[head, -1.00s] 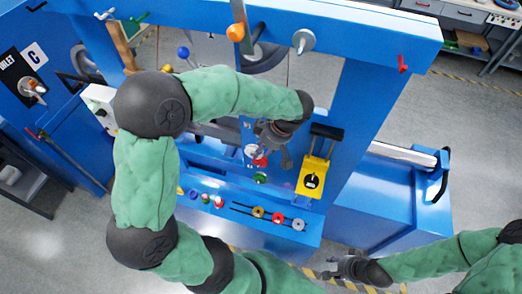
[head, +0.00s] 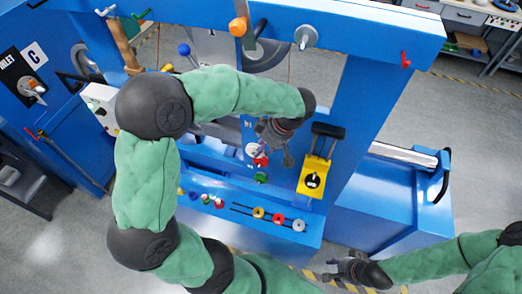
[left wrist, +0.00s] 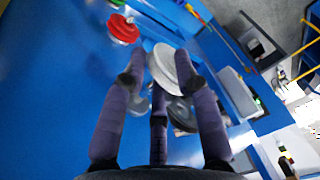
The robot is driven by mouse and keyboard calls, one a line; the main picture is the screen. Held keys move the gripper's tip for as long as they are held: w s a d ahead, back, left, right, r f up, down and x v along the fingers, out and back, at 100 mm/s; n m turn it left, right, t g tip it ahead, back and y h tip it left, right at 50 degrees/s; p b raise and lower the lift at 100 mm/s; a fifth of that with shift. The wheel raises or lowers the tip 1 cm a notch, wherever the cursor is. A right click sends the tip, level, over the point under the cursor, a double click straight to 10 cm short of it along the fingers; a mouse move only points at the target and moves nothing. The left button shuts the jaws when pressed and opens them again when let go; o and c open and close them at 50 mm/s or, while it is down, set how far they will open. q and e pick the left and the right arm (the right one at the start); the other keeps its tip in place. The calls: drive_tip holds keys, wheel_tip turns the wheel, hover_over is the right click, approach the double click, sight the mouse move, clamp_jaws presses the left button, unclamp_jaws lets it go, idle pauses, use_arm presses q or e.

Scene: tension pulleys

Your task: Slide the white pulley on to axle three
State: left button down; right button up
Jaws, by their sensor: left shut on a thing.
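My left gripper (head: 270,148) reaches to the blue machine's panel. In the left wrist view its purple fingers (left wrist: 162,75) are shut on a white pulley (left wrist: 168,65), a pale round disc held at the fingertips. A white disc also shows beside the gripper in the head view (head: 252,150). A red pulley (left wrist: 123,28) is at the panel just beyond the held disc, and shows in the head view too (head: 261,162). A green one (head: 261,178) is below it. The axle by the white pulley is hidden. My right gripper (head: 340,272) is low at the right, away from the machine; its jaws are too small to judge.
A yellow block with a black handle (head: 312,175) stands right of my left gripper. On the front ledge (head: 265,230) sit a yellow, a red and a pale pulley, with several small coloured parts further left. The upper blue beam (head: 345,33) carries orange and grey knobs.

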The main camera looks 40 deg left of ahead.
use_arm(q)
drive_tip(key=shift+w+r+t, duration=0.15)
drive_tip(key=shift+w+r, duration=0.05)
drive_tip(key=shift+w, duration=0.3)
drive_tip(key=shift+w+r+t, duration=0.15)
drive_tip(key=shift+w, duration=0.3)
use_arm(e)
drive_tip(key=shift+s+f, duration=0.1)
drive_tip(key=shift+f, duration=0.05)
use_arm(q)
drive_tip(key=shift+s+d+f+b, duration=0.15)
drive_tip(key=shift+s+d+b, duration=0.1)
drive_tip(key=shift+b, duration=0.6)
use_arm(e)
drive_tip(key=shift+a+f, duration=0.1)
drive_tip(key=shift+f, duration=0.65)
use_arm(q)
drive_tip(key=shift+w+a+f, duration=0.15)
drive_tip(key=shift+w, duration=0.25)
drive_tip(key=shift+w+a+f, duration=0.1)
drive_tip(key=shift+w+f, duration=0.05)
drive_tip(key=shift+w, duration=0.25)
use_arm(e)
drive_tip(key=shift+w+f, duration=0.3)
drive_tip(key=shift+w, duration=0.25)
use_arm(q)
drive_tip(key=shift+a, duration=0.1)
